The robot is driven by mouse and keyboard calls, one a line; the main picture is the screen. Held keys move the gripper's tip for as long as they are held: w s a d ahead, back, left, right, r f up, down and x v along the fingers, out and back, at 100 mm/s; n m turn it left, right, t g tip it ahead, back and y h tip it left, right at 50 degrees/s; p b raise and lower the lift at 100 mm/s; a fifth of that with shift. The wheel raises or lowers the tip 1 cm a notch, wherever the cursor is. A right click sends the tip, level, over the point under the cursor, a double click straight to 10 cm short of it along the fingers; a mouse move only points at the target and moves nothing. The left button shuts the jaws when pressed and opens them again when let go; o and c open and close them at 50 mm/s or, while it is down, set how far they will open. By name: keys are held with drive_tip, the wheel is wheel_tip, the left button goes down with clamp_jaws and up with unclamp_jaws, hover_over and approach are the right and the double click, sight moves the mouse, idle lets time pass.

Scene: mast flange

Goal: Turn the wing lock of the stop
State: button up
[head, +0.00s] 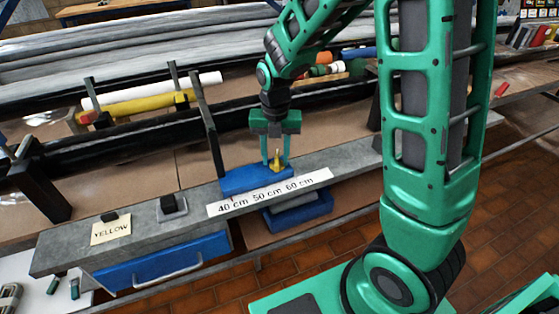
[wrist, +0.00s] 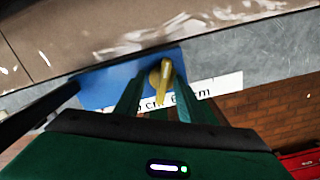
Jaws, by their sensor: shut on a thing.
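The stop (head: 240,181) is a blue block on the grey rail, behind a white scale strip marked 40, 50 and 60 cm. Its wing lock (head: 276,161) is a small yellow piece on top, near the block's right end. My green gripper (head: 277,164) points down over it, with its fingers around the wing lock. The gripper is shut on the wing lock; the finger contact itself is partly hidden.
A YELLOW label (head: 111,229) and a small grey block (head: 173,207) sit on the rail to the left. A dark upright post (head: 207,125) stands just left of my gripper. White and yellow rolls (head: 150,100) lie behind. A blue drawer (head: 160,262) is below the rail.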

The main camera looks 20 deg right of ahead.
sight(276, 157)
drive_tip(key=n, duration=0.1)
drive_tip(key=f+n, duration=0.1)
drive_tip(key=n, duration=0.1)
drive_tip(key=s+n, duration=0.1)
drive_tip(key=n, duration=0.1)
drive_tip(key=shift+d+f, duration=0.15)
drive_tip(key=shift+f, duration=0.2)
drive_tip(key=c, duration=0.3)
drive_tip(key=o, duration=0.3)
drive_tip(key=shift+w+r, duration=0.3)
drive_tip(key=shift+r, duration=0.2)
drive_tip(key=shift+w+r, duration=0.3)
drive_tip(key=shift+r, duration=0.2)
drive_tip(key=shift+w+g, duration=0.3)
drive_tip(key=shift+w, duration=0.25)
drive_tip(key=shift+s+r, duration=0.25)
drive_tip(key=shift+r, duration=0.4)
drive_tip(key=shift+s+r, duration=0.25)
drive_tip(key=shift+r, duration=0.35)
drive_tip(key=shift+s+r, duration=0.15)
